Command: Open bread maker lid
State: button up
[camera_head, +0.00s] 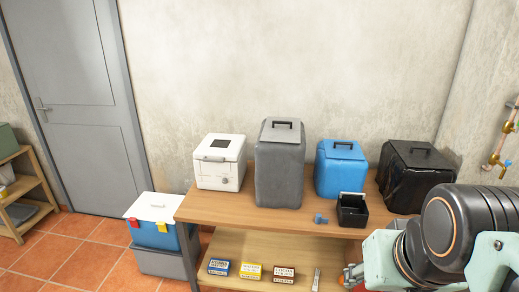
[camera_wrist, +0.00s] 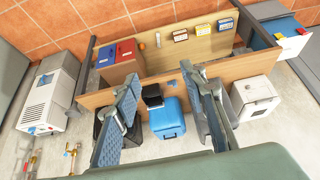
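The white bread maker (camera_head: 220,163) stands at the left end of the wooden table, with a dark window on top and a handle at the lid's front edge. Its lid is down. In the wrist view, which is turned about, the bread maker (camera_wrist: 254,98) shows at the right, beyond my right-hand finger. My gripper (camera_wrist: 161,74) is open, its two blue padded fingers wide apart with nothing between them. It is well away from the bread maker. In the head view my arm fills the lower right corner, and my fingers cannot be made out there.
On the table (camera_head: 230,208) stand a grey covered box (camera_head: 280,168), a blue cooler (camera_head: 341,170), a small black bin (camera_head: 352,212) and a black-wrapped box (camera_head: 414,168). Small boxes lie on the lower shelf. A blue-and-white cooler (camera_head: 152,235) stands left of the table.

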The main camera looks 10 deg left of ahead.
aim_at(216, 148)
jog(key=i+j+z, duration=0.1)
jog(key=i+j, duration=0.15)
jog(key=i+j+z, duration=0.1)
jog(key=i+j, duration=0.15)
jog(key=j, duration=0.2)
jog(key=i+j+z, duration=0.1)
jog(key=i+j, duration=0.15)
jog(key=j, duration=0.15)
